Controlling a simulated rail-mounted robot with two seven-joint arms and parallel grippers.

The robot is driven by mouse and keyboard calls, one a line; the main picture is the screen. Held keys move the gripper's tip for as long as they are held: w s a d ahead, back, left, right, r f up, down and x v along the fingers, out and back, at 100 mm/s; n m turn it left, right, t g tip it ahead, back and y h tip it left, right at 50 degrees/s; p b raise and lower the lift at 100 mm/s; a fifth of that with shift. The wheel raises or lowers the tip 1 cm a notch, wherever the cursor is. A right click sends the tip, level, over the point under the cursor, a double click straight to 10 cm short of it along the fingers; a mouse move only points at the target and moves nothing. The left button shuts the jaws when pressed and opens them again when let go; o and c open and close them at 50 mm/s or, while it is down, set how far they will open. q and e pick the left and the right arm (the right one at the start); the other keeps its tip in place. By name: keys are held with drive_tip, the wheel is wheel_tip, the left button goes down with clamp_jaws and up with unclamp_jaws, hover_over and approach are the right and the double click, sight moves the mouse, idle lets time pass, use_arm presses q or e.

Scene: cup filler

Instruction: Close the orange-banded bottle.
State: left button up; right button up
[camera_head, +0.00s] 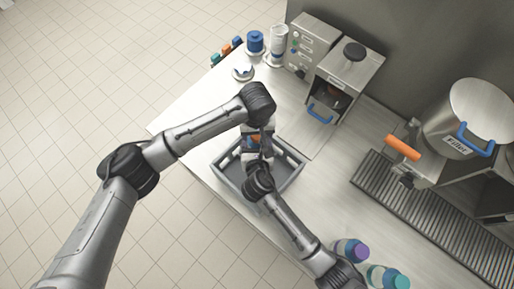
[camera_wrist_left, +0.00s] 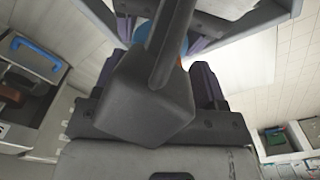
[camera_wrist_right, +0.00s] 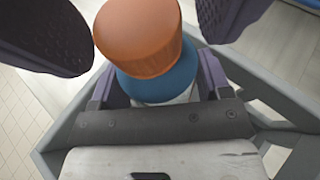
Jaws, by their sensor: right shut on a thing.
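The orange-banded bottle shows in the right wrist view as an orange top (camera_wrist_right: 140,38) above a blue collar (camera_wrist_right: 158,80) and a strip of white body. It also shows as a small orange patch between my grippers in the head view (camera_head: 254,138). My right gripper (camera_head: 257,160) is shut on the bottle, below the orange part. My left gripper (camera_head: 258,130) faces it from the far side. Its dark purple fingers stand apart on either side of the orange top, with a gap on the right side.
A grey tray (camera_head: 293,182) lies beneath my grippers. Purple-topped (camera_head: 356,249) and teal-topped (camera_head: 394,279) bottles stand at lower right. A blue-topped container (camera_head: 255,41) stands at the back. Dispensers and a filler tank (camera_head: 478,105) line the wall. The counter's left part is clear.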

use_arm(q)
drive_tip(key=c, duration=0.9)
drive_tip(key=shift+m, duration=1.7)
drive_tip(key=o, duration=1)
drive_tip(key=shift+r, duration=2.25)
